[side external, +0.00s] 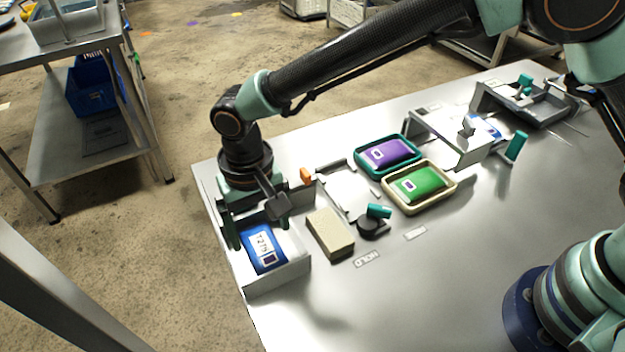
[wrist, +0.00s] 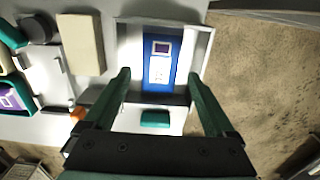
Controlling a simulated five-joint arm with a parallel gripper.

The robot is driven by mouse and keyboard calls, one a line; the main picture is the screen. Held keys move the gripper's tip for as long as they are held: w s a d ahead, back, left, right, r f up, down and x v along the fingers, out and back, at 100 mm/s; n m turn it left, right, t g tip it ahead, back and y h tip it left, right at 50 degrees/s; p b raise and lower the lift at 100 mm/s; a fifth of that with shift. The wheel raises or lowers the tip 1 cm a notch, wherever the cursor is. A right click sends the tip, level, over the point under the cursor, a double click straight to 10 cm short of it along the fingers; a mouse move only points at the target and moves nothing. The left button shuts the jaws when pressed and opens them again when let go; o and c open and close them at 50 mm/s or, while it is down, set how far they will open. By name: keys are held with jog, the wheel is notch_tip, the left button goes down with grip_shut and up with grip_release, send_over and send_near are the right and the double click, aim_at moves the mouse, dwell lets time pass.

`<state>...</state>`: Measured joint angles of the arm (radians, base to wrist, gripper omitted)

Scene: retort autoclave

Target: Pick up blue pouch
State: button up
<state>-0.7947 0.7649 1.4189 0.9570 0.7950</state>
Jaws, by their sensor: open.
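The blue pouch (side external: 262,249) has a white label and lies inside an open-topped white bin (side external: 288,277) at the table's left corner. In the wrist view the blue pouch (wrist: 160,66) lies between the bin's side walls, just ahead of my fingertips. My gripper (side external: 248,220) hangs over the back part of the bin, pointing down, with its fingers apart. In the wrist view my gripper (wrist: 160,80) shows its two green fingers spread to either side of the pouch, with nothing held between them.
A beige block (side external: 331,233) stands right of the bin. A purple pouch (side external: 388,153) and a green pouch (side external: 420,182) lie in separate trays further back. The table's front middle is clear.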

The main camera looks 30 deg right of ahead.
aim_at(264, 248)
jog(key=shift+s+f, duration=0.1)
jog(key=shift+f, duration=2.3)
jog(key=c, duration=1.2)
